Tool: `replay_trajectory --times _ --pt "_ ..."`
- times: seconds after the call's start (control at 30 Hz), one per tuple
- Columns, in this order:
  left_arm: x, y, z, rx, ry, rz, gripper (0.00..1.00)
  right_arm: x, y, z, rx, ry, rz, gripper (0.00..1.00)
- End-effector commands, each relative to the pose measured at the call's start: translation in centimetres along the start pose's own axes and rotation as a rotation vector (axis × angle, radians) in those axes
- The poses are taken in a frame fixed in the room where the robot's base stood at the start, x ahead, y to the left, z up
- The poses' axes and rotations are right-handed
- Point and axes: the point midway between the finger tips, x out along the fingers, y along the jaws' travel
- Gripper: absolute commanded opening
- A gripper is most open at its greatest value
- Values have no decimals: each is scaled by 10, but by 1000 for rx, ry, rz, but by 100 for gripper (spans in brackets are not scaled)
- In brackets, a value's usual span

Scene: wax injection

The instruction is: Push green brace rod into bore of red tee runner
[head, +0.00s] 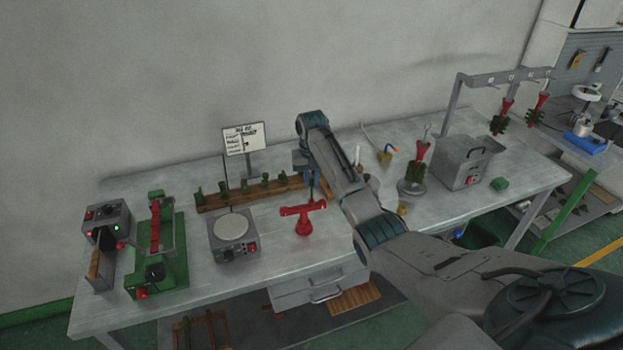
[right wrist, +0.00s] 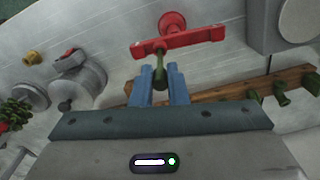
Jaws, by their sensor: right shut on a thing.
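The red tee runner (head: 304,222) stands upright on the bench, its crossbar on top. In the right wrist view the tee runner (right wrist: 190,38) lies just beyond my fingertips. My right gripper (head: 309,173) is behind the tee, pointing down. In the right wrist view its blue fingers (right wrist: 162,78) are shut on the green brace rod (right wrist: 161,66). The rod's far end overlaps the tee's crossbar in that view; I cannot tell whether it is in the bore. The rod is a small dark sliver in the head view (head: 312,189). My left gripper is not in view.
A wooden rack (head: 217,201) with several green pieces stands behind the tee. A hot plate (head: 232,224) is to the left, with a green clamp fixture (head: 172,268) further left. A grey box (head: 462,163) stands at right. Bare bench lies around the tee's base.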

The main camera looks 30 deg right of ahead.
Motion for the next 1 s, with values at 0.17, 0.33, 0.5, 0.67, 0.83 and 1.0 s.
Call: replay_trajectory --times 0.17,0.33,0.5,0.67,0.83,1.0 --pt "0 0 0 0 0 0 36 5 0 0 0 0 0 0" --pt "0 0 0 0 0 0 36 9 0 0 0 -1 0 0" --pt "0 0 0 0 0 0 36 11 0 0 0 -1 0 25" --pt "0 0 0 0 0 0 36 11 0 0 0 0 0 39" --pt "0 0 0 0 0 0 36 11 0 0 0 0 0 39" --pt "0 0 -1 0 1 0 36 -2 2 -6 1 3 -1 39"
